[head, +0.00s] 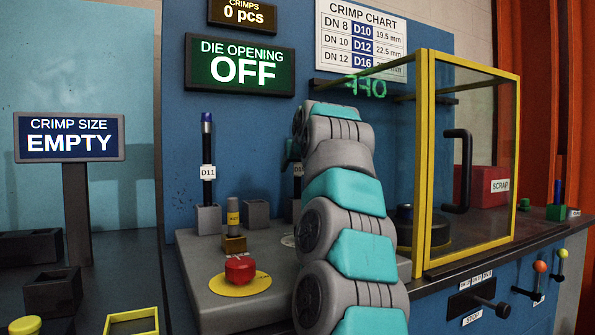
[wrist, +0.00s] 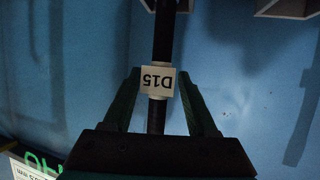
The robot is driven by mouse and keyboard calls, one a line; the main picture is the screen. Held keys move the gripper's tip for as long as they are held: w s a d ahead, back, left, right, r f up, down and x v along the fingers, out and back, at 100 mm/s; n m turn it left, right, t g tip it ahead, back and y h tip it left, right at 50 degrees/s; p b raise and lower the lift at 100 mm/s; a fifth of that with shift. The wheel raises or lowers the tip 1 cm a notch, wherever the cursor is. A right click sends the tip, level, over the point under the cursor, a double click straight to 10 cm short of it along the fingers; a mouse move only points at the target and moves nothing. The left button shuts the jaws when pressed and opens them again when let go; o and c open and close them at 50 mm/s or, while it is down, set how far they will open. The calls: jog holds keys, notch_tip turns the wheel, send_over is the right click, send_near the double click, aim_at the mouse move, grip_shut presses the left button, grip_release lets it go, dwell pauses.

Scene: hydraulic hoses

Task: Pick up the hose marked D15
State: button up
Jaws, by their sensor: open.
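The hose marked D15 (wrist: 163,40) is a dark, thin hose with a white tag (wrist: 158,80), which reads upside down in the wrist view. My gripper (wrist: 159,73) is open, with one green finger on each side of the hose at the tag. Gaps show between the fingers and the hose. In the head view, my arm hides most of the gripper. A dark hose with a partly covered white tag (head: 298,170) shows just left of my arm there; its full marking cannot be read.
A hose tagged D11 (head: 208,172) stands upright in a grey holder (head: 208,219) to the left.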

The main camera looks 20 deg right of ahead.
jog(key=shift+w+d+f, duration=0.15)
jog(key=shift+w+f, duration=0.1)
jog(key=shift+w, duration=0.4)
jog(key=shift+c, duration=0.4)
grip_shut()
dwell(0.5)
